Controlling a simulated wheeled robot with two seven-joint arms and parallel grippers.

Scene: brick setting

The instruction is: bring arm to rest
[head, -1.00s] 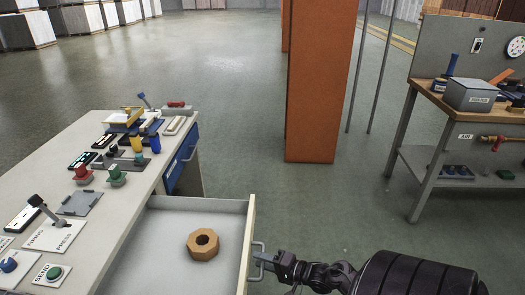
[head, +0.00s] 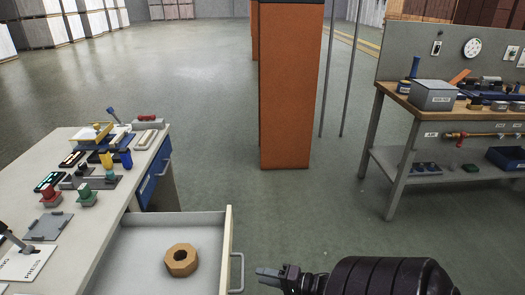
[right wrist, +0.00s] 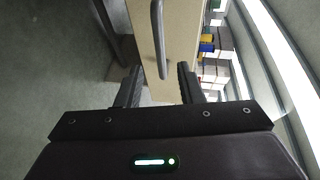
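My right gripper (head: 268,272) is just right of the drawer's grey handle (head: 237,273), with a small gap between them. In the right wrist view its two fingers (right wrist: 159,86) are apart with nothing gripped. The handle (right wrist: 158,40) and the pale drawer front (right wrist: 182,40) show beyond the fingertips. The drawer (head: 200,222) stands pulled out of the workbench. A brown hexagonal nut (head: 171,261) lies in it. My left gripper is in neither view.
The workbench (head: 80,235) at left carries a lever, push buttons and small parts. An orange pillar (head: 290,90) stands mid-floor. A second bench (head: 395,140) with a grey box (head: 432,96) is at right. Floor between is clear.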

